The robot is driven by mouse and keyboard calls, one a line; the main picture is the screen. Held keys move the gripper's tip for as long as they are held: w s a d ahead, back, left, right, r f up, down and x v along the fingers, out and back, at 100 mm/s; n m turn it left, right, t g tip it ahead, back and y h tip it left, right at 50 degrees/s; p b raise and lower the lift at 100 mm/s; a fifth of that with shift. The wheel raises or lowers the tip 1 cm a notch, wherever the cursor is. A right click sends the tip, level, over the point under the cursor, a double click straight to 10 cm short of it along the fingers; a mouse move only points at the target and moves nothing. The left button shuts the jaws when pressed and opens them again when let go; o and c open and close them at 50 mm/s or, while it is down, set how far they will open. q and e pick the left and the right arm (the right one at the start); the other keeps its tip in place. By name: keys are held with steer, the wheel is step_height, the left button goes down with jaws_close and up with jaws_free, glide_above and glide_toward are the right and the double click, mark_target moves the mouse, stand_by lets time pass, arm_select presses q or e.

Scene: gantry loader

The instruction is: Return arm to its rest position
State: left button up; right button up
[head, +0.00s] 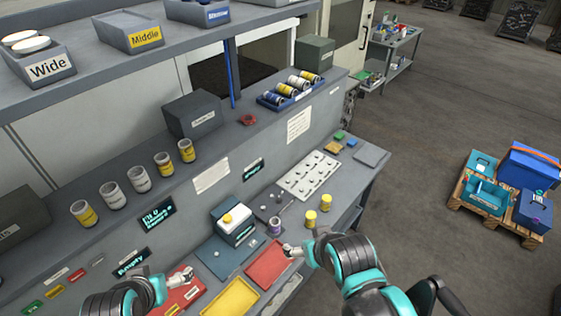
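My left arm comes in from the lower left, and its gripper (184,277) is over the red mat at the bench's front left. My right arm comes in from the lower right, and its gripper (288,249) is at the right edge of the middle red tray (266,268). Both grippers are small and light-coloured here. Their finger gaps are too small to make out, and I see no object clearly held in either.
A yellow tray (231,298) lies between the arms. Two yellow cylinders (325,202) (310,218) stand near my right arm. Several cans line the ledge. Open floor (430,170) and a loaded pallet (480,207) are to the right.

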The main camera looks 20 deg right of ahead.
step_height(320, 180, down, 34)
steer(key=b, duration=3.4)
steer(key=shift+f, duration=0.25)
